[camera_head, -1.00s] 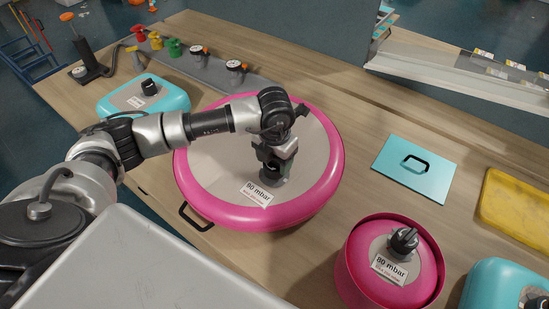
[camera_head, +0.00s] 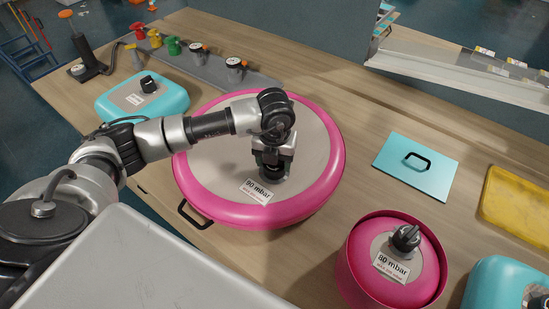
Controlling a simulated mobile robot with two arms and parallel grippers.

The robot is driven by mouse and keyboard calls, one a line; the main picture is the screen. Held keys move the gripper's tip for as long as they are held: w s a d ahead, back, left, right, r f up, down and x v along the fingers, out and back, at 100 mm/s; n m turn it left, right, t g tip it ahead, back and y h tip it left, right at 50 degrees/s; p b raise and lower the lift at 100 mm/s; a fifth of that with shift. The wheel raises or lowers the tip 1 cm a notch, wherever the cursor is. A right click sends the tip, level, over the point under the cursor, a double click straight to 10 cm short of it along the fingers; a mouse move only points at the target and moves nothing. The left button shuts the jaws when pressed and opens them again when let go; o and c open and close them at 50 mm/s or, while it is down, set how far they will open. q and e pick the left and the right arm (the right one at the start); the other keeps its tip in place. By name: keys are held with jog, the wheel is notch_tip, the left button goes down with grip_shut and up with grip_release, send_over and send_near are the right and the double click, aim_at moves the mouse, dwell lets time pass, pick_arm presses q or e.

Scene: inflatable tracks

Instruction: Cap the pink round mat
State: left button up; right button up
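The pink round mat (camera_head: 317,195) is a large disc with a pink rim and beige top, lying on the wooden workbench. A "90 mbar" label (camera_head: 256,191) is on its near part. My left gripper (camera_head: 271,174) points down at the dark valve area just behind this label, low over the mat's top. Its fingers and wrist hide the valve and any cap there, so I cannot see whether the fingers are closed on it. My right gripper is not in view.
A smaller pink drum-shaped piece (camera_head: 368,280) with a black-capped valve (camera_head: 405,238) stands at the near right. Teal cushions lie at the back left (camera_head: 172,103) and near right corner (camera_head: 488,284). A teal handled panel (camera_head: 395,175) and yellow panel (camera_head: 512,210) lie right. Gauges (camera_head: 234,68) stand behind.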

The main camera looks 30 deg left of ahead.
pick_arm(q)
jog(key=shift+n, duration=0.3)
jog(key=n, duration=0.5)
jog(key=shift+p, duration=0.4)
jog(key=shift+n, duration=0.3)
jog(key=shift+r+n+p, duration=0.1)
jog(key=shift+n+p, duration=0.3)
jog(key=shift+n, duration=1.7)
jog(key=o, duration=1)
